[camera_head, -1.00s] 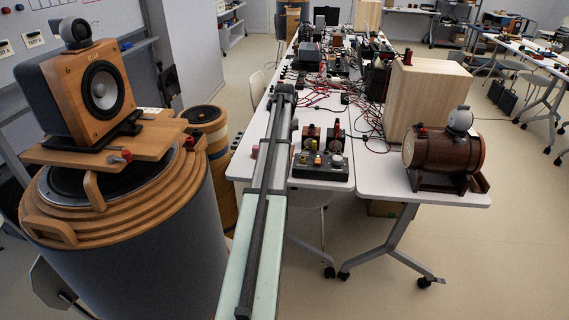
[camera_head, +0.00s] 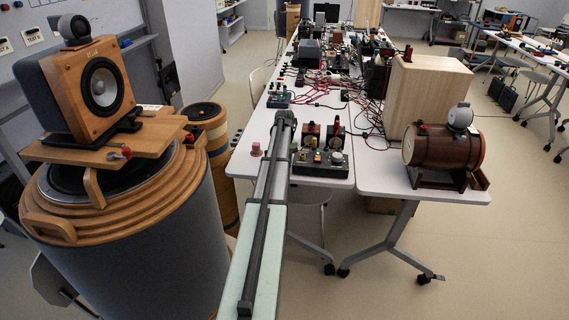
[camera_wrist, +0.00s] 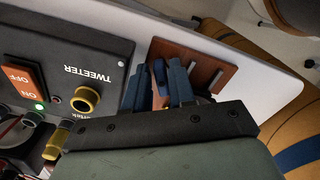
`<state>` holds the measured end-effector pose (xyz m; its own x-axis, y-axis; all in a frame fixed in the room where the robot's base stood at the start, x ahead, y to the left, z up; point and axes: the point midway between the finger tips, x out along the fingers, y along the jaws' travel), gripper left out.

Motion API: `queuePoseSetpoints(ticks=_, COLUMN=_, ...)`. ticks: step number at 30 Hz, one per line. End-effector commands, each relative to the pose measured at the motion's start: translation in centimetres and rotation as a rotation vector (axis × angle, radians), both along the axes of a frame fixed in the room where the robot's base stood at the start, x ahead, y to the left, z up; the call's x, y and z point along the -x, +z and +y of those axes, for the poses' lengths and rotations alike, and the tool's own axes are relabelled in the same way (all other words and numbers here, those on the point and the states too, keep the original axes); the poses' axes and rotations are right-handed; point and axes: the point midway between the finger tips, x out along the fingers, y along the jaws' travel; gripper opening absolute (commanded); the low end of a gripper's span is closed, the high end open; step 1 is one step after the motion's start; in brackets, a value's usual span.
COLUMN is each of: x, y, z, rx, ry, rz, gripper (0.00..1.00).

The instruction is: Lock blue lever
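In the wrist view, the blue lever (camera_wrist: 160,72) stands up from a brown slotted block (camera_wrist: 203,65) near the white table's edge. My gripper (camera_wrist: 158,76) has its two blue-grey fingers on either side of the lever, very close to it. I cannot tell whether both fingers press on it. The lever's lower part is partly hidden by the fingers and the dark gripper body. In the head view, my arm covers the gripper, block and lever.
The head view shows a dark knobbed box (camera_head: 320,162), a brown barrel (camera_head: 445,152) and a large drum speaker (camera_head: 150,240).

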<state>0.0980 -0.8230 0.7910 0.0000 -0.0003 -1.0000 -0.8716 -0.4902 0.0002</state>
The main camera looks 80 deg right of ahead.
Motion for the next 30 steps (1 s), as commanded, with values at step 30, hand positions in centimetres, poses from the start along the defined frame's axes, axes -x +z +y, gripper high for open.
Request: queuePoseSetpoints(ticks=30, x=-0.24, y=0.07, z=0.1, rx=0.0, ry=-0.242, rz=0.0, gripper=0.0)
